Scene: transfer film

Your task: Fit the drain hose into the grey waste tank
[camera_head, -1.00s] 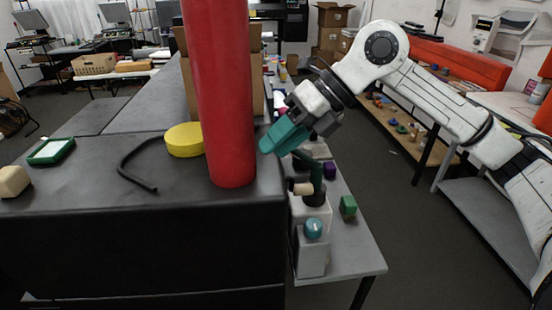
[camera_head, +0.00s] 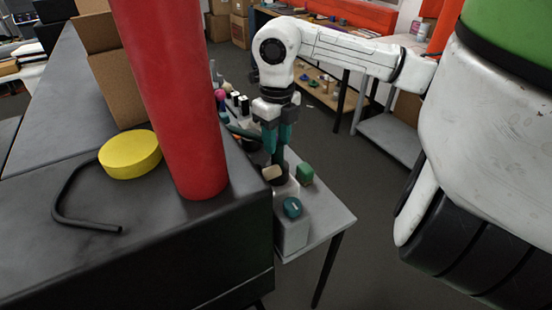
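My gripper (camera_head: 278,140) points down with its teal fingers over a dark neck (camera_head: 281,172) on a pale container. A dark teal hose-like piece (camera_head: 243,131) shows just left of the fingers; whether they grip it is too small to tell. The grey tank (camera_head: 291,236), a box with a teal round cap (camera_head: 292,207), stands in front of that container, on the grey table. A black bent tube (camera_head: 62,204) lies on the black surface at the left, apart from my gripper. I cannot tell which of the two is the drain hose.
A red pillar (camera_head: 172,95) rises in front, left of the gripper. A yellow disc (camera_head: 130,154) lies beside it on the black block. A tan piece (camera_head: 271,172) and a green block (camera_head: 305,174) are near the neck. The grey table's (camera_head: 325,222) right front is bare.

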